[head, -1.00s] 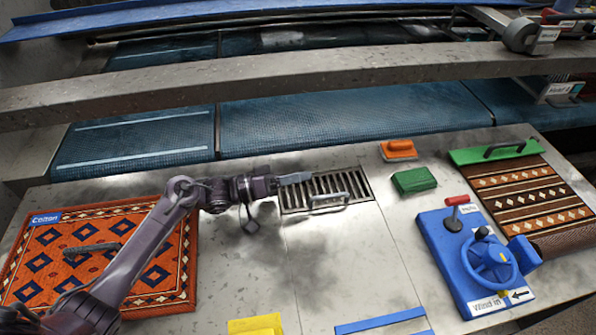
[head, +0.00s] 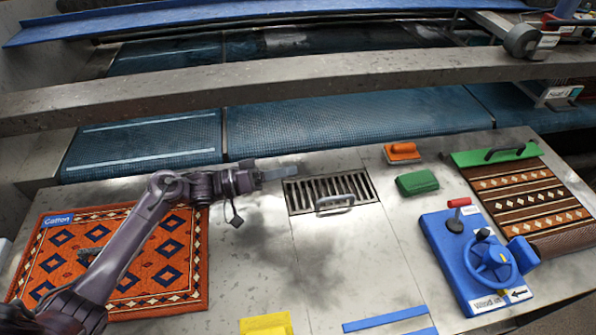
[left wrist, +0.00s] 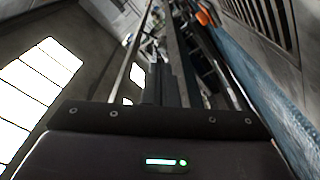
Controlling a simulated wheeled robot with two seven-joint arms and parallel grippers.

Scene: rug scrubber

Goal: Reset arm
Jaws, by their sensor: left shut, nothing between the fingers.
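My left gripper (head: 284,173) is raised over the metal table, at the upper left corner of the drain grate (head: 345,183) in the head view. It is shut and empty, and it points to the right. In the left wrist view its closed fingers (left wrist: 160,85) show in the middle. My left arm crosses above the orange patterned rug (head: 190,285), which bears a blue "Cotton" label (head: 57,219). A dark handle on that rug is partly hidden behind the arm. My right gripper is in neither view.
A metal handle (head: 334,203) sits on the grate. To the right are an orange brush (head: 402,152), a green sponge (head: 417,182), a blue control panel with wheel (head: 450,270) and a brown rug (head: 530,205). A yellow cloth (head: 266,325) lies in front. A metal beam (head: 300,83) spans behind.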

